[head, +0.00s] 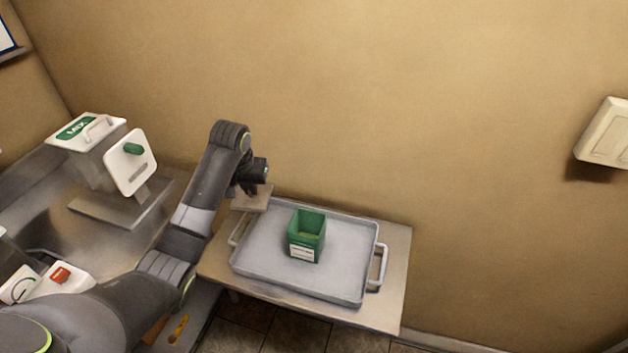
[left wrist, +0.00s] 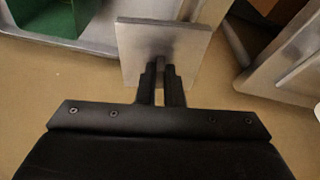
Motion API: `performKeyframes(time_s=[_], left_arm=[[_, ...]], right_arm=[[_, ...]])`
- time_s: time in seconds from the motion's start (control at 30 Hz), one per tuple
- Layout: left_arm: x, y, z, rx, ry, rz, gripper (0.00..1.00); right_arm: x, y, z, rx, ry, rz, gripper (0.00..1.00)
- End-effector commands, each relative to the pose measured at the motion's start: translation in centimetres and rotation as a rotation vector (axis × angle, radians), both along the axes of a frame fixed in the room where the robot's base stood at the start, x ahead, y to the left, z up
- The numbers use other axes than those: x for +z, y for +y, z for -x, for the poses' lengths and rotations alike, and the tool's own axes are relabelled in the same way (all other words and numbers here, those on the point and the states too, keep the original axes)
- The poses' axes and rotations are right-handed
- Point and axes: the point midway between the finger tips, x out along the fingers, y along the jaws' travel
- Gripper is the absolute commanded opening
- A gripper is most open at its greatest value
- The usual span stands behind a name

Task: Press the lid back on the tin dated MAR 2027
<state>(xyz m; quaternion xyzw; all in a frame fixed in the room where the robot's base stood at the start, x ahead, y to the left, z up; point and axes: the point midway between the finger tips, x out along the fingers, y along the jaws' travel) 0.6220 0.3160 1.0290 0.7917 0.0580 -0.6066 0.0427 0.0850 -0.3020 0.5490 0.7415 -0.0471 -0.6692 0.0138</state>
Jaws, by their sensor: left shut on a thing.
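A green open-topped tin (head: 306,240) stands upright on a grey tray (head: 350,279). It has a white label on its front, too small to read. My left gripper (head: 251,190) is shut on a flat square lid (head: 256,203) and holds it above the tray's back left corner, left of and apart from the tin. In the left wrist view the gripper's fingers (left wrist: 161,76) close on a small upright part of the lid (left wrist: 190,42). Part of the green tin (left wrist: 45,18) shows at the upper left there. The right gripper is not in view.
The tray has a handle at each end and rests on a small table (head: 398,262). A steel counter on the left carries a white and grey device (head: 130,162) with a green label and a white box with a red button (head: 60,275). The tray around the tin is clear.

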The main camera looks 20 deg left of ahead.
Motion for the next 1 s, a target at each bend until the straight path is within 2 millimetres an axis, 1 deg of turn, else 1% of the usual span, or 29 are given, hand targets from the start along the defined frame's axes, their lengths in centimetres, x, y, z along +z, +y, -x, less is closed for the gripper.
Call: performKeyframes(time_s=[0.03,0.07,0.1,0.2,0.3,0.4,0.5,0.67,1.0], left_arm=[[1.0,-2.3,0.1,-0.027,0.001,0.008,0.0],[1.1,-3.3,0.3,-0.041,0.002,0.008,0.0],[1.4,-4.7,0.4,-0.059,0.003,0.008,0.0],[2.3,-8.0,0.8,-0.101,0.0,0.008,0.0],[3.1,-10.6,1.3,-0.134,-0.001,0.007,0.0],[3.7,-12.5,1.6,-0.158,-0.003,0.006,0.0],[4.0,-13.6,1.8,-0.171,-0.006,0.005,0.0],[3.6,-14.2,2.0,-0.179,-0.005,0.004,0.0],[0.7,-14.1,2.0,-0.178,-0.004,0.003,0.0]], right_arm=[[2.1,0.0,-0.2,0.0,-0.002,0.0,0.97],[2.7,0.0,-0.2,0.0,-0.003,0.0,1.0],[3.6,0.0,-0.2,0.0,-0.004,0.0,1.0],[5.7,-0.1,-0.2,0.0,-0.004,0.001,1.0],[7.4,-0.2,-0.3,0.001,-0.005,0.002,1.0],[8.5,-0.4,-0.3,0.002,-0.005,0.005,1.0],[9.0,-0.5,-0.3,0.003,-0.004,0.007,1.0],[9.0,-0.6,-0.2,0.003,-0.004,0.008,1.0],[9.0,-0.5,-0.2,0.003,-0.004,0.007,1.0]])
